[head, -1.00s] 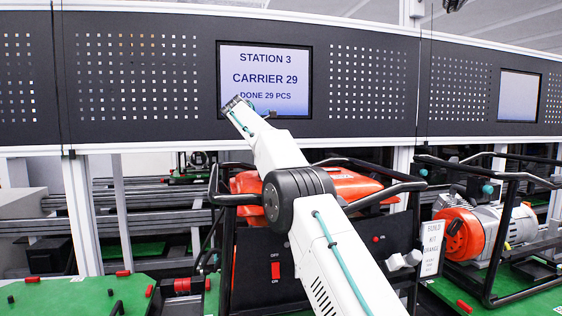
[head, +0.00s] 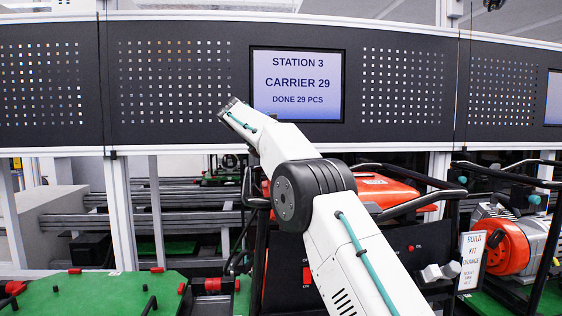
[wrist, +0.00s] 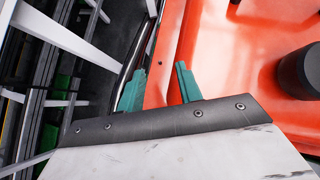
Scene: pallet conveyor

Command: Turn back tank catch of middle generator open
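The middle generator has an orange-red tank (head: 388,187) inside a black tube frame, partly hidden behind my white arm in the head view. In the wrist view the tank top (wrist: 225,50) fills the right side, with a round black part (wrist: 301,76) standing on it at the far right. My gripper (wrist: 158,82) shows two teal fingers, apart with nothing between them, over the tank's left edge. A dark curved frame bar (wrist: 133,62) runs just beside the left finger. I cannot make out the tank catch in either view. The gripper's fingers do not show in the head view.
Another generator (head: 508,245) stands at the right, with a "BUILD KIT CHANGE" sign (head: 472,262) in front of it. An empty green pallet (head: 90,293) lies at the left. A dark perforated panel with a station screen (head: 297,84) spans the back.

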